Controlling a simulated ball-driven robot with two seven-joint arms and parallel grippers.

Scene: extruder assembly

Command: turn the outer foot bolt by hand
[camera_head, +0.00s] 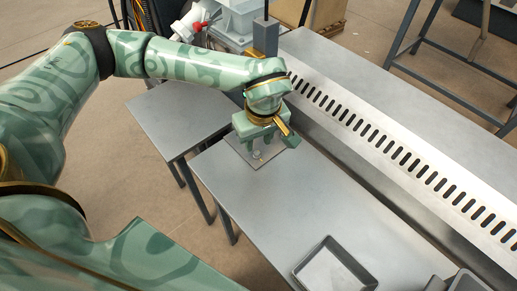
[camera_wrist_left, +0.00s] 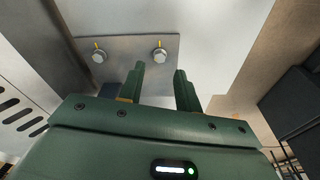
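A flat grey foot plate (camera_wrist_left: 125,48) shows in the left wrist view with two hex bolts. One bolt (camera_wrist_left: 98,56) is at the left and the other bolt (camera_wrist_left: 160,54) is at the right; each has a small yellow mark above it. My left gripper (camera_wrist_left: 159,69) is open and empty, its two fingers apart. The right bolt appears between and just beyond the fingertips, with no visible contact. In the head view my left gripper (camera_head: 265,149) is low over the plate (camera_head: 238,143) on the table corner, partly hiding it. My right gripper is out of view.
The grey table (camera_head: 290,205) is mostly clear. An empty grey tray (camera_head: 335,268) sits at its front. A long slotted metal rail (camera_head: 400,155) runs along the right. A second, lower table (camera_head: 180,112) stands at the left.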

